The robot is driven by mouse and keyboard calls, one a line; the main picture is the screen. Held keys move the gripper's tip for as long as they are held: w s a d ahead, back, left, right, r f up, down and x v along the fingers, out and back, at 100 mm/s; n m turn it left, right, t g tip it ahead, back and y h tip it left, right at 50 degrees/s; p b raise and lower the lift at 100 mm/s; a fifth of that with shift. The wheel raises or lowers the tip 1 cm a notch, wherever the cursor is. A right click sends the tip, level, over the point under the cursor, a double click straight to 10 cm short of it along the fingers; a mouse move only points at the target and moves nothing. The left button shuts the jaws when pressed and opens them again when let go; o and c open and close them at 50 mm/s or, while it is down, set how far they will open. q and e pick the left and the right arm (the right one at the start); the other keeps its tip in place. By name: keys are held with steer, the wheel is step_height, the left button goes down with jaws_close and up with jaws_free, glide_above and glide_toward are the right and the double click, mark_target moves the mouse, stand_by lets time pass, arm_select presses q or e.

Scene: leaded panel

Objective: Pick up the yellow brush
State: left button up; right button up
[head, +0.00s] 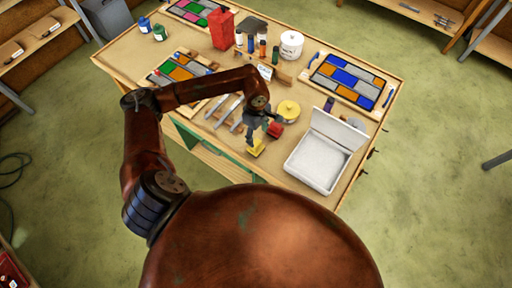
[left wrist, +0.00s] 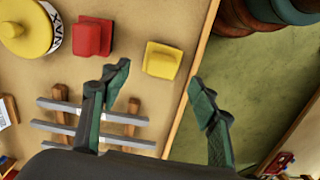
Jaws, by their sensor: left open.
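The yellow brush (head: 256,148) is a small yellow block lying near the table's front edge. In the left wrist view the yellow brush (left wrist: 162,60) shows whole, between and beyond the fingertips. My left gripper (head: 257,130) is above the table just behind the brush in the head view. In the wrist view my left gripper (left wrist: 160,78) is open, its two dark green fingers wide apart with nothing between them. It appears apart from the brush. My right gripper is not in view.
A red brush-like block (head: 275,130) lies close beside the yellow one, with a yellow WAX tin (head: 288,108) behind it. Metal strips (left wrist: 90,117) lie across wooden supports to the left. An open white box (head: 318,165) stands right. The table edge (left wrist: 188,90) is near.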

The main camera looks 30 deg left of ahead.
mark_target(256, 142)
arm_select(q)
steer(key=shift+a+f, duration=0.3)
steer(key=shift+a, duration=0.15)
steer(key=shift+f, duration=0.9)
steer(key=f, duration=0.1)
steer(key=f+p, duration=0.2)
steer(key=f, duration=0.1)
steer(key=shift+s+d+f, duration=0.1)
steer(key=shift+s+d, duration=0.1)
steer(key=shift+d, duration=0.05)
steer(key=shift+f, duration=0.6)
steer(key=shift+c, duration=0.7)
steer(key=c, duration=1.2)
steer(key=shift+r, duration=0.1)
